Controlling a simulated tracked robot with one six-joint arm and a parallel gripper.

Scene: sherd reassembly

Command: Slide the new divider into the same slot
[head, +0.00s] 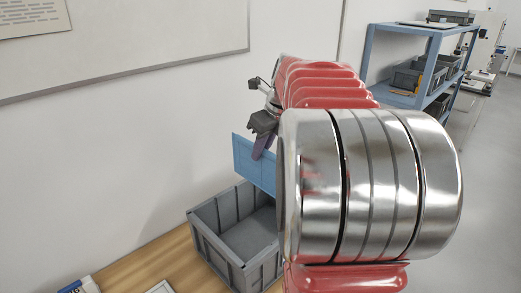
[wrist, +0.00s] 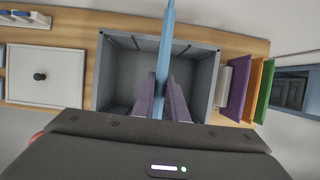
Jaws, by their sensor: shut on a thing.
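A thin blue divider (head: 250,160) is held by my gripper (head: 261,151) above the grey crate (head: 217,250). In the wrist view the divider (wrist: 165,45) shows edge-on as a narrow blue strip, between the two purple fingers of my gripper (wrist: 165,92), which are shut on it. The strip runs across the open crate (wrist: 206,75) and past its far wall in the picture.
Purple (wrist: 237,88), orange (wrist: 252,88) and green (wrist: 265,90) panels stand right of the crate in the wrist view. Left of it lies a pale lidded box (wrist: 58,78) with a dark knob. A wall stands behind the wooden bench (head: 170,262).

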